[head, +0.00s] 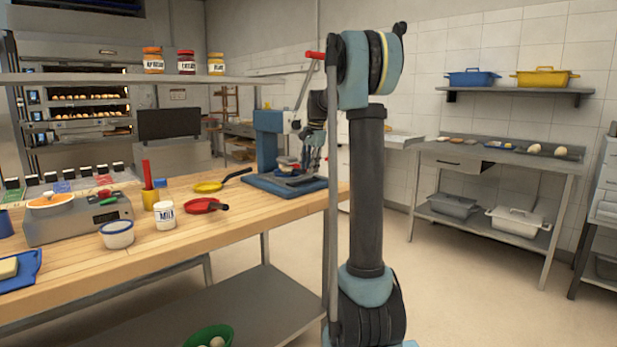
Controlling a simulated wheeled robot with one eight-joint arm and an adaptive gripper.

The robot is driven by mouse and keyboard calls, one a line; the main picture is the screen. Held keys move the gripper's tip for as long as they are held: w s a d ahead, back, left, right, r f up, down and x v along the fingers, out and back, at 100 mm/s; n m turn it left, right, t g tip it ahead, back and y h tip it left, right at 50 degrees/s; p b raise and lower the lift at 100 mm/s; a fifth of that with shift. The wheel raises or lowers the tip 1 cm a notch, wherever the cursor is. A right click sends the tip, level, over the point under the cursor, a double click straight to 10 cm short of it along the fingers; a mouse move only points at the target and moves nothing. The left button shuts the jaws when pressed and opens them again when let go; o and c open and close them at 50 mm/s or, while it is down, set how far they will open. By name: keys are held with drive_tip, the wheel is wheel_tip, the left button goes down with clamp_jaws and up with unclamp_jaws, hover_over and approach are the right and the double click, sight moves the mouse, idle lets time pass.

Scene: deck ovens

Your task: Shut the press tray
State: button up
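The blue press (270,140) stands at the far right end of the wooden worktop. Its lever slants up to a red handle (315,55). The blue base (262,187) lies flat on the worktop, with a greyish tray (297,179) low at the front of the press. How far the tray is pulled out is hard to tell. My gripper (311,163) hangs fingers down at the right side of the press, just above or beside the tray. The fingers are small and dark, and I cannot see whether they touch it. My own arm hides what lies right of the press.
A yellow pan (208,186), a red pan (203,206), a milk jar (165,215) and a white bowl (117,235) stand left of the press. A shelf (220,77) with jars runs above the worktop. Floor is clear on the right, before a steel table (540,166).

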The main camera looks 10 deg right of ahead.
wheel_tip(320, 180, up, 7)
drive_tip(key=shift+s+d, duration=0.4)
drive_tip(key=shift+s, duration=0.05)
drive_tip(key=shift+s, duration=0.1)
drive_tip(key=s+f+n, duration=0.3)
drive_tip(key=s+f, duration=0.2)
drive_tip(key=s, duration=0.7)
drive_tip(key=s+f+n, duration=0.2)
drive_tip(key=s+f, duration=0.2)
drive_tip(key=s, duration=0.9)
drive_tip(key=s+d+f+n+h, duration=0.1)
drive_tip(key=s+f+n, duration=0.4)
drive_tip(key=s+f, duration=1.5)
drive_tip(key=shift+s+d+f+n, duration=0.15)
drive_tip(key=shift+s+d+n, duration=0.25)
drive_tip(key=shift+s+d, duration=0.05)
